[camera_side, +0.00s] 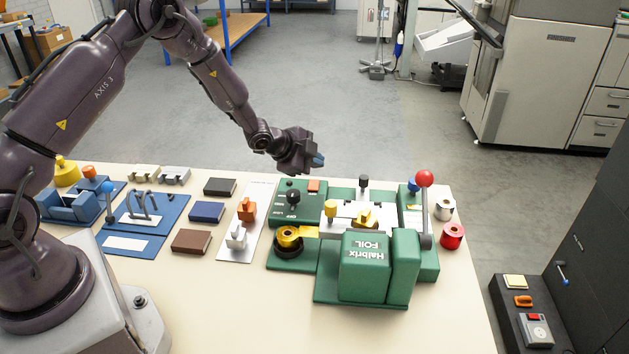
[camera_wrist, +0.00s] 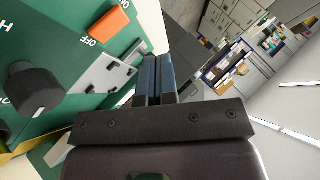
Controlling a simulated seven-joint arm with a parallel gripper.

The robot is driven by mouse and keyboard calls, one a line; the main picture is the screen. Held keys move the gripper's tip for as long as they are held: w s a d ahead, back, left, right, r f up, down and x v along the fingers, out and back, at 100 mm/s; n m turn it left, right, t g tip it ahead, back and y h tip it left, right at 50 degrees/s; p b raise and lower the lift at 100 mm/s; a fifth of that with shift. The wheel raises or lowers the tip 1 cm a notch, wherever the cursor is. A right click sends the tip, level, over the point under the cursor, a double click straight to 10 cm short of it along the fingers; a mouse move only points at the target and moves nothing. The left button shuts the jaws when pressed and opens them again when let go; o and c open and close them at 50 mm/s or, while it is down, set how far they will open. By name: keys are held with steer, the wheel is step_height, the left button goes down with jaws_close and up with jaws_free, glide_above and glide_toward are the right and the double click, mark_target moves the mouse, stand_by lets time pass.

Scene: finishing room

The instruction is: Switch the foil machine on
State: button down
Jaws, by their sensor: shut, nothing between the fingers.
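The green foil machine (camera_side: 365,262), marked "Halbrix FOIL", stands on the table. Its control panel (camera_side: 277,213) at the back left carries a black knob (camera_side: 293,197) and an orange switch (camera_side: 314,186). In the wrist view the orange switch (camera_wrist: 111,20) is at the top, with "OFF" printed beside it, and the black knob (camera_wrist: 36,90) is at the left. Which way the switch is set I cannot tell. My gripper (camera_side: 319,160) is above the panel's back edge, apart from the switch. Its blue-tipped fingers (camera_wrist: 158,62) are together and empty.
A red-balled lever (camera_side: 424,180) rises at the machine's right. A gold foil roll (camera_side: 289,237) sits at its front left. Red (camera_side: 452,236) and white (camera_side: 444,210) rolls stand to the right. Coloured blocks (camera_side: 206,212) and blue fixtures (camera_side: 145,210) lie to the left. The front table is clear.

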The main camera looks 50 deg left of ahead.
mark_target(314, 184)
steer(key=shift+w+a+f, duration=0.15)
steer(key=shift+f, duration=1.15)
steer(key=shift+f, duration=0.1)
stand_by(1.0)
steer(key=shift+f, duration=0.35)
steer(key=shift+f, duration=0.4)
stand_by(0.7)
steer(key=shift+r, duration=0.75)
steer(key=shift+s+d+r, duration=0.15)
steer(key=shift+r, duration=1.15)
steer(key=shift+s+d+r, duration=0.15)
steer(key=shift+r, duration=1.1)
